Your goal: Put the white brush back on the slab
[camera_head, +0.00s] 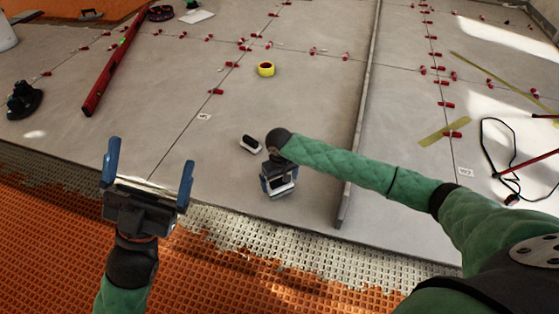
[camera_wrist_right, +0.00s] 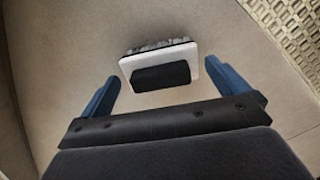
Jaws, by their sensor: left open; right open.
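A white brush (camera_wrist_right: 161,66) with a black pad on its back and grey bristles along its far edge is in the right wrist view, on the grey slab (camera_head: 215,165). In the head view, part of its white body (camera_head: 283,189) shows under my right gripper. My right gripper (camera_wrist_right: 175,88) is open and points down, its blue fingers on either side of the brush; I cannot tell whether they touch it. My left gripper (camera_head: 148,165) is open and empty, over the slab's front edge at the left.
A second white-and-black block (camera_head: 250,144) lies just behind my right gripper. A long grey bar (camera_head: 360,115) stands right of the gripper, under my arm. Orange mesh (camera_head: 230,265) lies in front.

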